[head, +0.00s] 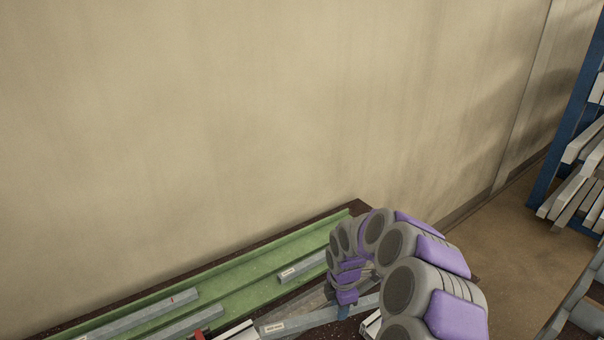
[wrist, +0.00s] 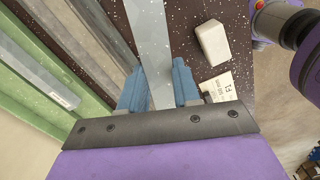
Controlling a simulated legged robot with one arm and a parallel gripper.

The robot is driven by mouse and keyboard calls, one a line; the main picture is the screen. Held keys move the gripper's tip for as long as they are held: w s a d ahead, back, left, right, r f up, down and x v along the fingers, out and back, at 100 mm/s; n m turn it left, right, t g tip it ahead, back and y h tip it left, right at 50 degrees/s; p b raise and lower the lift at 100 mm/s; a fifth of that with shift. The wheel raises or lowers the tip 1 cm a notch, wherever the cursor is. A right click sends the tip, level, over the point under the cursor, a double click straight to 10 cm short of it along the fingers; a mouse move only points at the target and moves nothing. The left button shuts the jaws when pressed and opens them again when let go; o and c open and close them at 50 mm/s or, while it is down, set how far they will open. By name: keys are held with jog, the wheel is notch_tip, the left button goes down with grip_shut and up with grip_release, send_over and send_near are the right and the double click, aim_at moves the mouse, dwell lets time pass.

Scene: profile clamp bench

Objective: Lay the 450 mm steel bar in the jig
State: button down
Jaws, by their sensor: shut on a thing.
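My gripper (wrist: 158,88) has blue fingers on both sides of a flat grey steel bar (wrist: 152,40) and is shut on it. In the head view my gripper (head: 343,311) is low over the bench, with the held bar (head: 305,322) crossing beneath it. Its label is too small to read, so I cannot confirm its length. The green jig (head: 240,275) is a long channelled piece to the left of my gripper. It also shows at the left in the wrist view (wrist: 25,100). I cannot tell whether the held bar touches the bench.
Grey bars (head: 150,313) lie in the green channels, one with a short labelled end (head: 300,268). In the wrist view a white block (wrist: 212,42) and a printed card (wrist: 218,86) are on the dark bench right of the bar. A blue rack (head: 570,120) with bars stands far right.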

jog(key=m, duration=0.1)
jog(key=r+m, duration=0.1)
jog(key=m, duration=0.1)
jog(key=r+m, duration=0.1)
jog(key=m, duration=0.1)
jog(key=shift+s+d, duration=0.35)
notch_tip(320, 180, up, 6)
jog(key=s+d+m, duration=0.2)
jog(key=m, duration=1.4)
jog(key=shift+s+f, duration=0.25)
